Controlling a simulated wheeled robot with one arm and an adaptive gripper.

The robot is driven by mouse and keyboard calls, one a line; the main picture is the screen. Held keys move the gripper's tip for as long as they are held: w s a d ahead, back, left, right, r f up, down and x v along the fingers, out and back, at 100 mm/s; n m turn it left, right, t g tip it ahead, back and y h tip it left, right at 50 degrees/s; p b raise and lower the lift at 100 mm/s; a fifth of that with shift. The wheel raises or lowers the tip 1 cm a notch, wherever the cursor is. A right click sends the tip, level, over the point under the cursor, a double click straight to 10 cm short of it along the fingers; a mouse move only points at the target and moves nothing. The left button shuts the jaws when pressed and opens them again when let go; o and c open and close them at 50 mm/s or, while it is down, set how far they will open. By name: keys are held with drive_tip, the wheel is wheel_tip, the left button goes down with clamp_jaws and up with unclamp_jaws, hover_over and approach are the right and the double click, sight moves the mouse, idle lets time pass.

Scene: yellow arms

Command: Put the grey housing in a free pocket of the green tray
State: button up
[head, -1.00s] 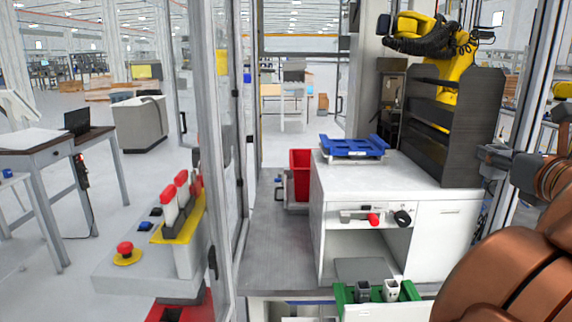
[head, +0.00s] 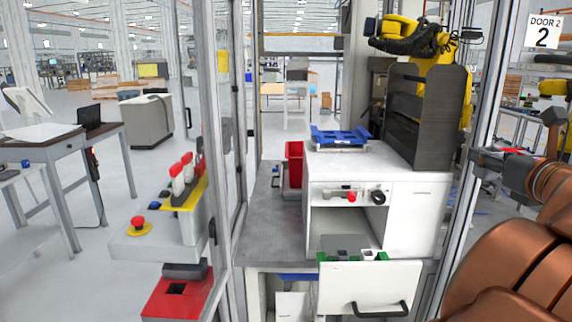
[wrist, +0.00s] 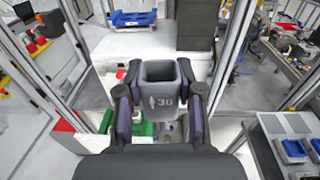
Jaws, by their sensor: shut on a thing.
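The grey housing (wrist: 160,73) is an open-topped box with a number on its front face. It sits upright between the fingers of my gripper (wrist: 160,98) in the wrist view, and my gripper is shut on it. The green tray (wrist: 145,129) is below and beyond it, partly hidden by the housing and the fingers. In the head view the green tray (head: 323,257) stands low at the front of the white cabinet, behind a white drawer front. At least two grey parts show in it; its pockets are mostly hidden.
The white cabinet (head: 415,212) carries a blue tray (head: 340,145) on top. A red bin (head: 294,165) stands left of it. Frame posts (head: 226,125) border the opening. In the wrist view a table with blue bins (wrist: 293,148) is at the right.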

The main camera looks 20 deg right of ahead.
drive_tip(key=w+a+f+n+y, duration=0.2)
drive_tip(key=w+a+f+y, duration=0.2)
drive_tip(key=w+a+f, duration=0.5)
drive_tip(key=w+a+f+n+y, duration=0.35)
drive_tip(key=w+a, duration=0.35)
drive_tip(key=w, duration=0.6)
drive_tip(key=w+a+f+y+b, duration=0.1)
drive_tip(key=w+a+f+b, duration=0.1)
drive_tip(key=a+f, duration=0.7)
drive_tip(key=w+a+f+n+y+b, duration=0.1)
drive_tip(key=w+a+f+b, duration=0.2)
drive_tip(key=a+f, duration=0.7)
drive_tip(key=shift+w+f, duration=0.35)
drive_tip(key=shift+w, duration=0.45)
